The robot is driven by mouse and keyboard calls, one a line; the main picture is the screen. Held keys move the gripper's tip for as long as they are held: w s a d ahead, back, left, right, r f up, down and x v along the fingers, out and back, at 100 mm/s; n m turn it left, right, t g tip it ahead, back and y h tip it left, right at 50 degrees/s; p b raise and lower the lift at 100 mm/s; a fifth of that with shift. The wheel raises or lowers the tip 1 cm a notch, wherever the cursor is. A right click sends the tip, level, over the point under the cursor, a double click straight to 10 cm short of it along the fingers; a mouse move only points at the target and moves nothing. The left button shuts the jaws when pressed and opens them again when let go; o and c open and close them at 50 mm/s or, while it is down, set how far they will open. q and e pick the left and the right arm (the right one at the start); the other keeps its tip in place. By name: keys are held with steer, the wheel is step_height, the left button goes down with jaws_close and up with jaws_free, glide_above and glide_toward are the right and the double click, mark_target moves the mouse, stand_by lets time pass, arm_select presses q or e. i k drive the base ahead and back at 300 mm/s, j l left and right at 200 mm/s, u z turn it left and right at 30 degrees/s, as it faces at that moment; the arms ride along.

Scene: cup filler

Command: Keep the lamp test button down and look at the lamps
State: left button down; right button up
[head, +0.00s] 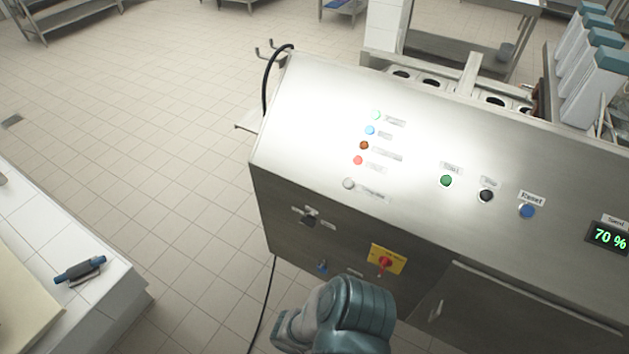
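The lamp test button appears to be the small grey-white button (348,183) at the lower left of the sloping steel panel; its label is too small to read surely. Nothing touches it. Above it stands a column of lamps: green (376,115), blue (370,130), amber-brown (364,145) and red (358,160). Green, blue and red look bright; the amber one looks darker. A teal and grey part of my own arm rises at the bottom middle, below the panel. No fingertips of either gripper show.
The steel panel (300,130) also carries a green button (446,180), a black button (486,195), a blue Reset button (527,211) and a 70 % display (608,236). A red-on-yellow rotary switch (385,262) is on the front. A white-tiled counter (110,290) stands lower left.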

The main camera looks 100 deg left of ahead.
mark_target(348, 183)
steer(key=k+l+u, duration=0.1)
steer(key=u, duration=2.75)
steer(key=j, duration=0.15)
